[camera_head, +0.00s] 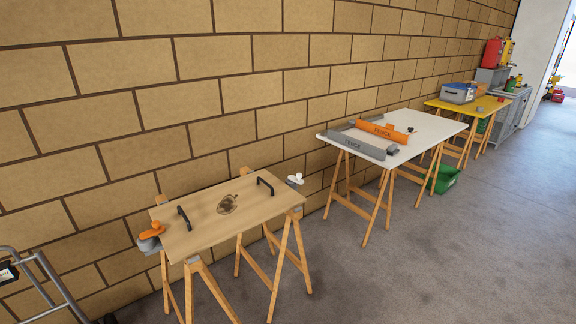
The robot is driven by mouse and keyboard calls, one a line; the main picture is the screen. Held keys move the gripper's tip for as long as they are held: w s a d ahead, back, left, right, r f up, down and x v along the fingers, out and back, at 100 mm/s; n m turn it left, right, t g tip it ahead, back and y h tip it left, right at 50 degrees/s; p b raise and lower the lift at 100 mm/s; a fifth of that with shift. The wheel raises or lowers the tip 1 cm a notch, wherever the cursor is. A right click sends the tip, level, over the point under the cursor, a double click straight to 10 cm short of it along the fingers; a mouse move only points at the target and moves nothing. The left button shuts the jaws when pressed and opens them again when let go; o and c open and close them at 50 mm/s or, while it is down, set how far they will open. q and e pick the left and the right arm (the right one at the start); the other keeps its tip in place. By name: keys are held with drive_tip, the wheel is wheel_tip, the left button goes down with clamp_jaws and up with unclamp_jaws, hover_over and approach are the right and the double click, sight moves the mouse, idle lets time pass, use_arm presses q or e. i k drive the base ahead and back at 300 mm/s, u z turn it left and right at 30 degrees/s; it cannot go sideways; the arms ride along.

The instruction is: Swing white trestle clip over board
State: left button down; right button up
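A wooden board (205,226) with two black handles and a dark round emblem lies across wooden trestles at the lower left. The white trestle clip (295,179) sits at the board's right end, by the far right corner. It is small, and I cannot tell whether any part of it reaches over the board. An orange clip (151,232) on a grey base is at the board's left end. Neither of my grippers shows in the head view.
A white table (430,127) on trestles holds grey and orange fence pieces (383,130). A yellow table (487,104) with a grey-blue bin stands beyond it, a green crate (444,179) on the floor nearby. A metal cart frame (45,275) is at lower left. The floor at right is clear.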

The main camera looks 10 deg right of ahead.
sight(297, 179)
drive_tip(key=z, duration=1.35)
drive_tip(key=i, duration=1.95)
drive_tip(key=u, duration=3.05)
